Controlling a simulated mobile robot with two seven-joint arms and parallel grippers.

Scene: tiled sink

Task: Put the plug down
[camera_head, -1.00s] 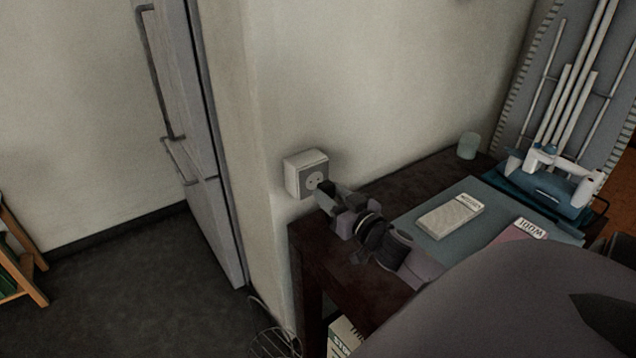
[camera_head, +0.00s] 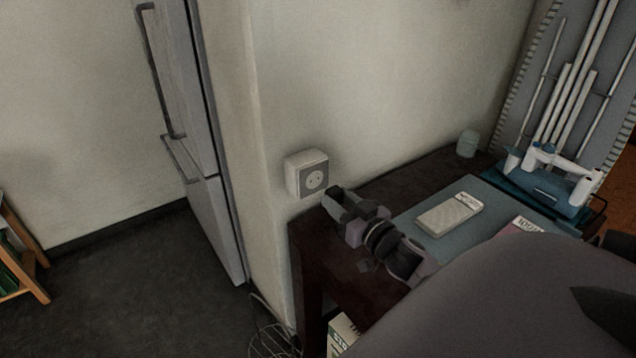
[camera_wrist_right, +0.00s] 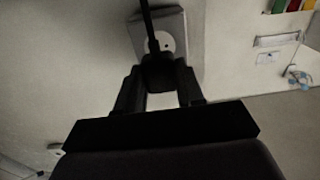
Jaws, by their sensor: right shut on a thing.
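My right gripper (camera_head: 346,204) is at the left end of the dark table, just right of and below the white wall socket (camera_head: 306,174). In the right wrist view, the gripper is shut on the black plug (camera_wrist_right: 158,72), with a dark cord (camera_wrist_right: 147,25) running up from it. The socket (camera_wrist_right: 172,30) shows behind the plug. In the head view the socket's round face is bare and a gap separates it from the gripper. The plug is hard to tell from the dark fingers there. My left gripper is out of view.
The dark table (camera_head: 350,290) carries a blue-grey mat (camera_head: 420,218) with a pale box (camera_head: 450,213) on it. A small cup (camera_head: 467,143) and a blue-and-white appliance (camera_head: 550,178) stand farther back. A tall fridge (camera_head: 205,190) is to the left.

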